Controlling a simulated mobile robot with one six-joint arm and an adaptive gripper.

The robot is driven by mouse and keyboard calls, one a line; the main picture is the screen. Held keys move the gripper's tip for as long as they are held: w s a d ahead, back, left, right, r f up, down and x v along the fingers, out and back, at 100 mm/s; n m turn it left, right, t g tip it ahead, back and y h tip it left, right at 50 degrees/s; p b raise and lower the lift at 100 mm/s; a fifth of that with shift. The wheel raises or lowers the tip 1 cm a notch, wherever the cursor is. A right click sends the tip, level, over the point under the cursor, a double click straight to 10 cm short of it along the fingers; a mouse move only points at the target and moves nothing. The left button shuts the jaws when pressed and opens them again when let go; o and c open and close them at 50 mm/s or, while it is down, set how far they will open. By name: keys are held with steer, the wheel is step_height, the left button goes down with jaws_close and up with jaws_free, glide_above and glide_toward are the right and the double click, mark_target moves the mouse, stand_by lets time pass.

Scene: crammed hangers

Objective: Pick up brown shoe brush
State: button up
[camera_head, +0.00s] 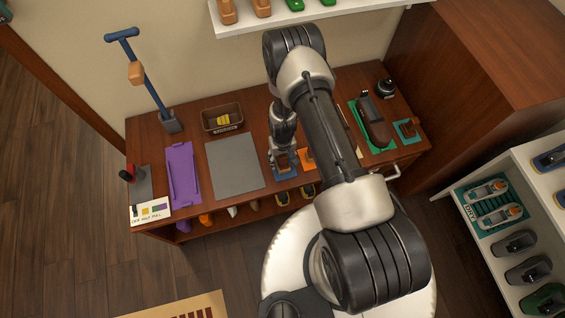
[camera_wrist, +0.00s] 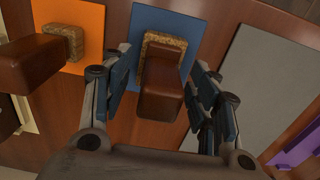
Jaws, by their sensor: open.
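A brown shoe brush (camera_wrist: 160,88) with a block handle and tan bristles sits on a blue mat (camera_wrist: 178,28) in the wrist view. My gripper (camera_wrist: 161,82) is open, with one finger on each side of this brush. I cannot tell whether the fingers touch it. A second, similar brown brush (camera_wrist: 35,63) sits on an orange mat (camera_wrist: 88,18) to the left. In the head view my gripper (camera_head: 284,160) is low over the blue mat (camera_head: 285,174), and mostly hides the brush there. The orange mat (camera_head: 307,158) is beside it on the right.
A dark shoe (camera_head: 374,127) lies on a green mat to the right. A white shelf (camera_head: 315,14) hangs above.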

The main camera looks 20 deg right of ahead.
steer(key=shift+f, duration=0.55)
steer(key=shift+c, duration=0.4)
steer(key=c, duration=1.1)
steer(key=shift+r, duration=0.15)
step_height(320, 180, up, 20)
steer(key=p, duration=0.6)
